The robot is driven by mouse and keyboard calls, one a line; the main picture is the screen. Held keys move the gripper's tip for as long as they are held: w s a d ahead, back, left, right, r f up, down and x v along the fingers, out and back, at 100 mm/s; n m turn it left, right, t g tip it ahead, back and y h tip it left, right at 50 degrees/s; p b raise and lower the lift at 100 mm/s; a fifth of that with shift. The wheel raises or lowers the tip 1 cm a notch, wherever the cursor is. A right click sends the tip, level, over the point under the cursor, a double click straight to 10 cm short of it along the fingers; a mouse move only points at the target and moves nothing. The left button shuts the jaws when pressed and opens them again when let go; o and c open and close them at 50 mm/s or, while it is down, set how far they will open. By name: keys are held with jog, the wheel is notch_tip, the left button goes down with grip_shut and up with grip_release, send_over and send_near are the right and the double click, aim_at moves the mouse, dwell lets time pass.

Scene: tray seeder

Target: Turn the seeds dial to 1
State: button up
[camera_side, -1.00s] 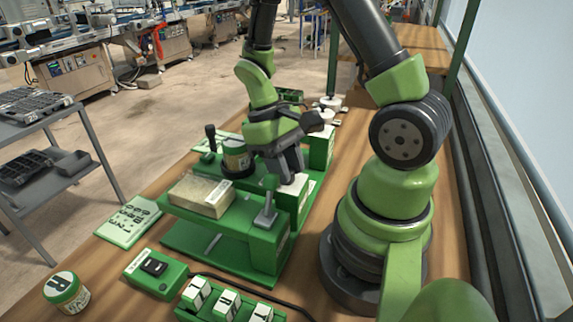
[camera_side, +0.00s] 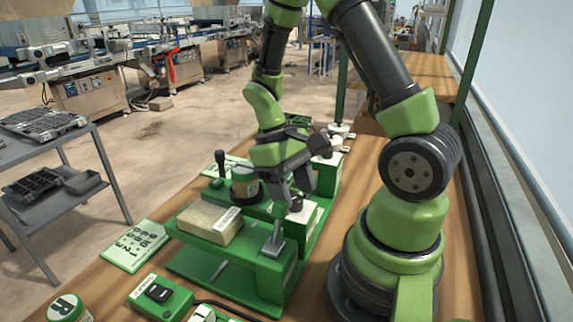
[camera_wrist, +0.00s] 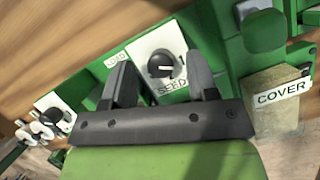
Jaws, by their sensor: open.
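The seeds dial (camera_wrist: 161,64) is a black round knob with a white pointer line on a white plate lettered "SEED". A "1" is printed at the plate's right side in the wrist view. The pointer line lies about level, towards the right in that view. My gripper (camera_wrist: 163,84) is open, with one finger on each side of the dial in the picture. I cannot tell whether the fingers touch it.
A block labelled "COVER" (camera_wrist: 281,98) sits right of the dial in the wrist view. A grey lever (camera_side: 273,244) stands near the plate. A jar (camera_side: 245,184), a black-knobbed handle (camera_side: 220,160) and a switch box (camera_side: 160,296) are nearby.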

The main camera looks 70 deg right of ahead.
jog(key=v, duration=0.9)
jog(key=shift+s, duration=0.1)
jog(key=s+a+r+t, duration=0.6)
jog(key=a+r+t, duration=0.3)
jog(key=r+t, duration=0.1)
jog(key=shift+s+r+t+y, duration=0.25)
jog(key=shift+r+t+y, duration=0.05)
jog(key=shift+t, duration=0.5)
